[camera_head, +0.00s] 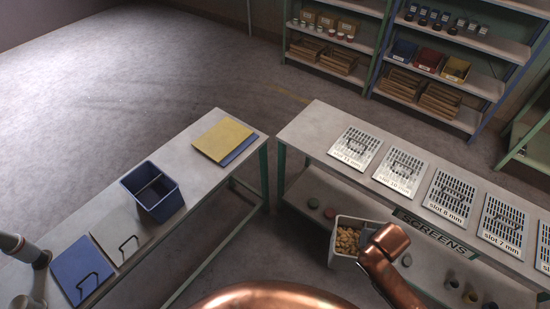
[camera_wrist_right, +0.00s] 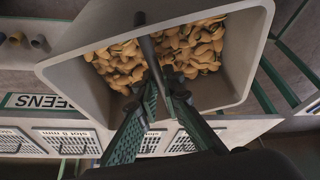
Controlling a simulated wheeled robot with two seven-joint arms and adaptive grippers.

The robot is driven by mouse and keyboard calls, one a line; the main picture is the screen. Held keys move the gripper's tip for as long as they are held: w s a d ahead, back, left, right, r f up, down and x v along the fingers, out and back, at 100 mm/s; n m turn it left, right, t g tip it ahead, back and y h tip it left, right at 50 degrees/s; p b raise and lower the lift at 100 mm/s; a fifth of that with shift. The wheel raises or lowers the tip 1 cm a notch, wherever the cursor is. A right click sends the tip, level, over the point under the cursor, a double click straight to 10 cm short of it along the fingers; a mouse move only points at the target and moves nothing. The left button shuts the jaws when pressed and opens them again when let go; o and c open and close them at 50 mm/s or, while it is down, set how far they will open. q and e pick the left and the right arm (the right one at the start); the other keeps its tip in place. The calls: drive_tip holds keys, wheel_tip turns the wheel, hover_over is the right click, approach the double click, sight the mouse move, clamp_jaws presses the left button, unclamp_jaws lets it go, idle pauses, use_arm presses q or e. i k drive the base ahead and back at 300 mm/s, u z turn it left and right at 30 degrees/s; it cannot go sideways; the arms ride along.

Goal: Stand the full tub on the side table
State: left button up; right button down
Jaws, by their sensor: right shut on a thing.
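The full tub (camera_head: 334,262) is a light grey open box heaped with tan nuts (camera_head: 348,240), just in front of the screens table in the head view. In the right wrist view the tub (camera_wrist_right: 85,82) fills the upper middle, with a dark bar handle (camera_wrist_right: 146,42) across its opening. My right gripper (camera_wrist_right: 165,90) is shut on this handle, and my copper wrist hides it in the head view. The tub looks roughly level and held off the floor. A pale table (camera_head: 185,160) stands on the left. My left gripper is not in view.
The left table bears a blue bin (camera_head: 152,192), yellow and blue sheets (camera_head: 222,138), and handled grey and blue panels (camera_head: 80,268). Its top is bare between bin and sheets. The screens table (camera_head: 305,125) carries several slotted plates (camera_head: 356,147). Stocked shelves (camera_head: 440,70) stand behind.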

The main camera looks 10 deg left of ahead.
sight(191, 175)
drive_tip(key=u, duration=2)
